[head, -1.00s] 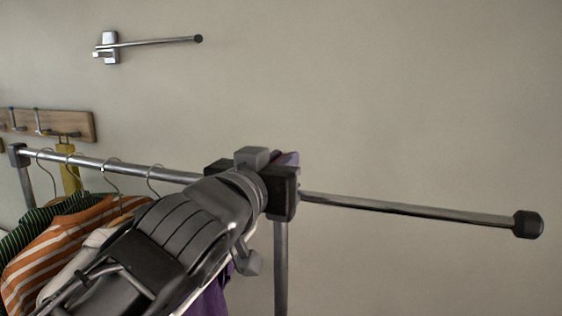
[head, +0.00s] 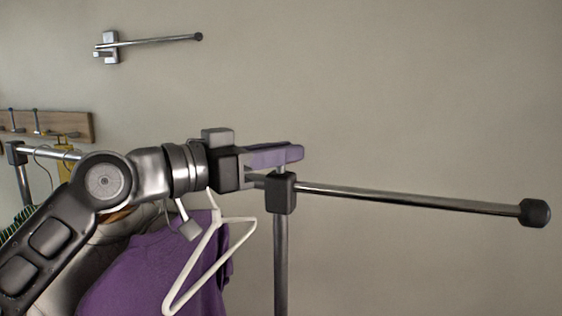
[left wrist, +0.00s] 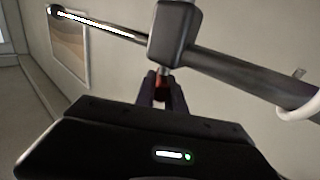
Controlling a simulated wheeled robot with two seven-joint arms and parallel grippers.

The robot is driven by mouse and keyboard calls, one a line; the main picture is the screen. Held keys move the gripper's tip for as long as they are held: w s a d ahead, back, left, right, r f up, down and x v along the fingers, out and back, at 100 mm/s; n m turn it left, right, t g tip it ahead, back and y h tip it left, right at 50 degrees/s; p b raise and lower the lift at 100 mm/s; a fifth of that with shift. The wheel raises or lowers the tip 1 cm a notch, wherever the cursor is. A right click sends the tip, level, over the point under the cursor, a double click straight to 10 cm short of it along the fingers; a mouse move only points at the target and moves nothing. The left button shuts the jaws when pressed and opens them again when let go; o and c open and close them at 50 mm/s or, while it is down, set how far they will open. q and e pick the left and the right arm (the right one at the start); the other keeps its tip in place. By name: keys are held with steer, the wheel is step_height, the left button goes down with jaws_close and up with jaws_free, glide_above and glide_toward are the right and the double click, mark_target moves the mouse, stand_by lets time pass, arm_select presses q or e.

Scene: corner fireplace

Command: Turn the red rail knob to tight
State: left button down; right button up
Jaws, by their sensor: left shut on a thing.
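The red knob (left wrist: 161,82) shows in the left wrist view just under the dark joint block (left wrist: 172,32). It sits between the two dark fingers of my left gripper (left wrist: 162,90), which is shut on it. In the head view my left gripper (head: 290,154) reaches in from the left, its purple fingers close by the black joint block (head: 281,193) on top of the upright post. The knob is hidden there. The metal rail (head: 400,198) runs from the block to a black end cap (head: 535,213) at the right. My right gripper is not in view.
A white hanger (head: 211,250) and a purple garment (head: 145,270) hang below my left wrist. The post (head: 281,265) stands below the block. A wall-mounted metal bar (head: 155,42) and a wooden hook board (head: 75,126) are at the upper left. The space at the right is free.

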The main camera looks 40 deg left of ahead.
arm_select(q)
steer(key=m+g+h, duration=0.1)
steer(key=h, duration=0.1)
steer(key=shift+r+m+h, duration=0.1)
steer(key=shift+m+h, duration=0.3)
steer(key=shift+r+m+g+h, duration=0.1)
steer(key=shift+m+g+h, duration=0.85)
steer(key=shift+h, duration=0.25)
steer(key=m+g+h+p, duration=0.2)
steer(key=shift+m+g+h, duration=0.25)
steer(key=shift+h, duration=0.15)
steer(key=shift+m+g+h+p, duration=0.7)
steer(key=shift+m+g, duration=0.1)
steer(key=shift+g, duration=0.2)
steer(key=c, duration=1.4)
jaws_free()
steer(key=shift+a, duration=0.1)
